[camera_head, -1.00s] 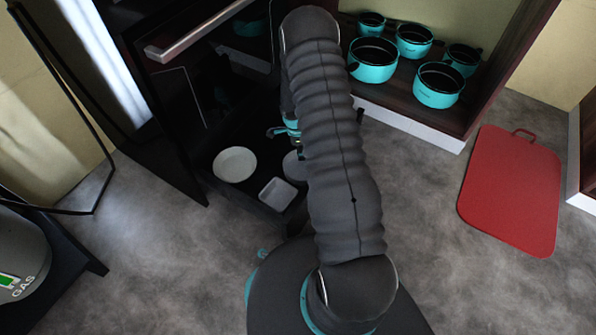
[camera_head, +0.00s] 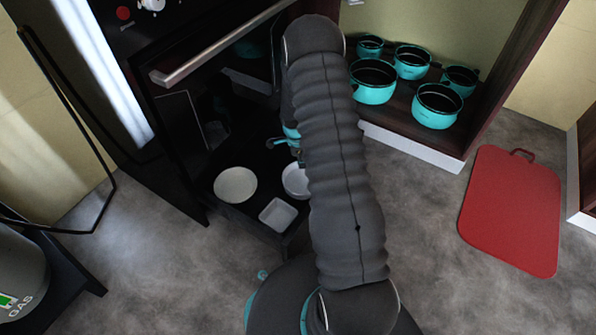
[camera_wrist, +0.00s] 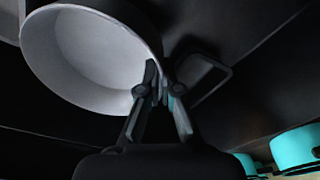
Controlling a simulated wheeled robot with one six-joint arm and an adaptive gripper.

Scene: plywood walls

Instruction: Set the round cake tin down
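In the head view my gripper is mostly hidden by my arm. I cannot tell whether the tin touches the door.
Several teal pots (camera_head: 437,106) stand in the cabinet at right. A red board (camera_head: 510,212) lies on the floor.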

